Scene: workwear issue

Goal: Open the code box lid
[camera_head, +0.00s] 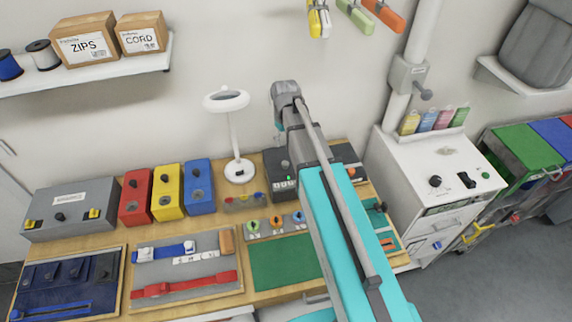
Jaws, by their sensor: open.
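The code box appears to be the dark box (281,163) at the back of the workbench, right of the white lamp. It has a small green light and a row of white number marks low on its front. My arm covers its right part, so I cannot tell how its lid stands. My arm reaches over the bench from the lower right and bends down at its grey far end. My gripper (279,139) is mostly hidden by the arm, close above or behind the box; it is open. I see nothing held, and cannot tell whether it touches the box.
A lamp (238,171) and blue (199,187), yellow (167,193) and red (135,197) boxes stand left of the code box. Round coloured dials (276,222) and a green mat (283,262) lie in front. A white cabinet (410,180) stands right. A shelf (90,74) hangs upper left.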

